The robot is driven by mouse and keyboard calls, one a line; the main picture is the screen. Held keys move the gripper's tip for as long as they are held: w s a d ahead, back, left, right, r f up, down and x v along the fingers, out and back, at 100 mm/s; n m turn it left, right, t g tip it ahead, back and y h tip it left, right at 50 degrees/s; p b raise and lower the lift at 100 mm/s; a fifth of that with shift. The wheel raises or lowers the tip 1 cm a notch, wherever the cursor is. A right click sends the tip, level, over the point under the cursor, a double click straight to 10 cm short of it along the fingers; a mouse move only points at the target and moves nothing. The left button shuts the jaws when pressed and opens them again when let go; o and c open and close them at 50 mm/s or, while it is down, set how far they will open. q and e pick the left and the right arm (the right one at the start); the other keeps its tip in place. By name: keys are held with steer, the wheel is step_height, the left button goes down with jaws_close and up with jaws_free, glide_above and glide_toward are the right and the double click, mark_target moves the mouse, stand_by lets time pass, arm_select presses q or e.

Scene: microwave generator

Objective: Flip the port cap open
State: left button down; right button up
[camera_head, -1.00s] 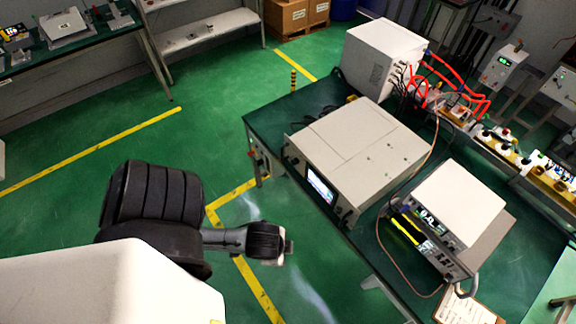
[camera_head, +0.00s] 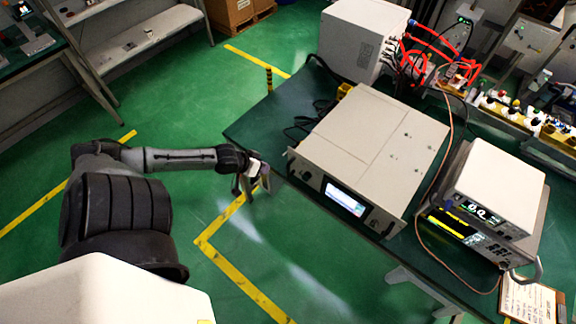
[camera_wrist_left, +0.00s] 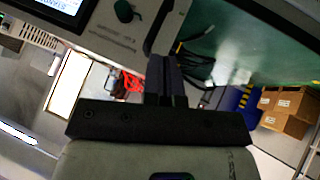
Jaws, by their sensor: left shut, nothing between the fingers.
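The microwave generator (camera_head: 375,145) is a wide beige box on the green table, with a lit screen (camera_head: 345,198) on its front panel. My left gripper (camera_head: 252,186) is just left of the generator's front left corner, apart from it in the head view. I cannot make out a port cap in either view. My right gripper is not in view.
A white box (camera_head: 362,40) with red cables stands at the table's back. Stacked instruments (camera_head: 490,190) stand right of the generator, and a clipboard (camera_head: 530,300) lies at the front right. Dark cables lie on the table left of the generator. The floor around my left arm is clear.

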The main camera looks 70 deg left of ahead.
mark_target(305, 178)
arm_select(q)
steer(key=w+r+n+t, duration=0.1)
steer(key=w+d+r+n+t, duration=0.1)
steer(key=n, duration=0.1)
steer(key=shift+w+d+r+h, duration=0.15)
steer(key=shift+w+r+h, duration=0.1)
steer(key=shift+w+h, duration=0.05)
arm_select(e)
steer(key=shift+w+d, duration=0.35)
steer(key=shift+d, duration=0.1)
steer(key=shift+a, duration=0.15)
arm_select(q)
steer(key=b+x, duration=0.2)
steer(key=x, duration=0.8)
steer(key=shift+w+r, duration=0.1)
steer(key=shift+w, duration=0.1)
steer(key=shift+w+d+f, duration=0.25)
steer(key=shift+d+f, duration=0.3)
steer(key=shift+f, duration=0.3)
steer(key=shift+w+d+f, duration=0.2)
steer(key=shift+d+f, duration=0.3)
steer(key=shift+f, duration=0.25)
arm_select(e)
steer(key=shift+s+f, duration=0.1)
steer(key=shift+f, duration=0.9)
